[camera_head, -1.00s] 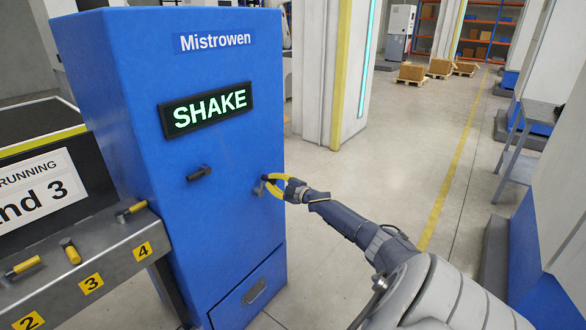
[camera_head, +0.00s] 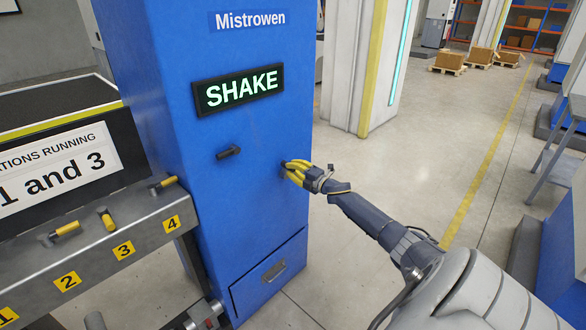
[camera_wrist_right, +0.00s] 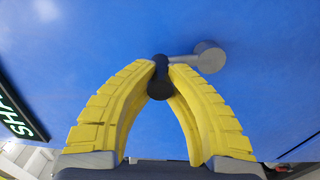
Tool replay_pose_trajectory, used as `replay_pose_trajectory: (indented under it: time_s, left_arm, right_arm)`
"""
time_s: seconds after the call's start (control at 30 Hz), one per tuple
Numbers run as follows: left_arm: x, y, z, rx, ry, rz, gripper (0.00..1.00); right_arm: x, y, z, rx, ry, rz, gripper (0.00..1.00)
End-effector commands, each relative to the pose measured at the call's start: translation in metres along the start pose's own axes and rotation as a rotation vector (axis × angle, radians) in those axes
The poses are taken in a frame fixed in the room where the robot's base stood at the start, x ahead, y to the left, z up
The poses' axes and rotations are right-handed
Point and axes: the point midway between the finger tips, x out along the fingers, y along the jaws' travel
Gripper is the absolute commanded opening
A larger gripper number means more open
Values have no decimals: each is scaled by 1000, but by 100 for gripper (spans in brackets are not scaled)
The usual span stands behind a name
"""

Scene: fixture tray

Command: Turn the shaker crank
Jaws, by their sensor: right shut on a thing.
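The shaker is a tall blue cabinet (camera_head: 265,195) labelled Mistrowen, with a lit SHAKE sign (camera_head: 238,90). Its small crank shows in the right wrist view, with a round grey hub (camera_wrist_right: 208,57), a short grey arm (camera_wrist_right: 182,61) and a dark handle (camera_wrist_right: 159,88). My right gripper (camera_head: 286,168) is at the right part of the cabinet front. In the right wrist view its yellow fingers (camera_wrist_right: 160,68) are shut on the dark handle, with the hub to the right. In the head view the fingers hide most of the crank. My left gripper is out of view.
A dark knob or lever (camera_head: 229,152) sticks out left of the crank. A drawer (camera_head: 268,275) is below. A grey panel (camera_head: 130,222) with yellow-handled levers and numbered tags stands at the left.

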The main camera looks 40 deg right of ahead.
Motion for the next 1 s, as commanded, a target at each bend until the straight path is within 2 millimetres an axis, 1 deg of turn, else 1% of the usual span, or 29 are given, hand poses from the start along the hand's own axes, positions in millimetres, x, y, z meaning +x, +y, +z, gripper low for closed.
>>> replay_pose_trajectory:
  time_s: [0.43, 0.47, 0.73, 0.77, 1.0]
  left_arm:
    - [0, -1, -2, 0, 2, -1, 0]
    - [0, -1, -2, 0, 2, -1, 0]
    - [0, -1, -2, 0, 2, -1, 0]
    - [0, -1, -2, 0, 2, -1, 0]
    - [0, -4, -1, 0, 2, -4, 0]
  right_arm:
    - [0, 0, -1, -8, 1, 1, 0]
    - [0, 0, -1, -8, 1, 1, 13]
    - [0, 0, -1, -8, 1, 0, 45]
    - [0, 0, -1, -8, 1, 0, 47]
    - [0, 0, -1, -8, 1, 0, 47]
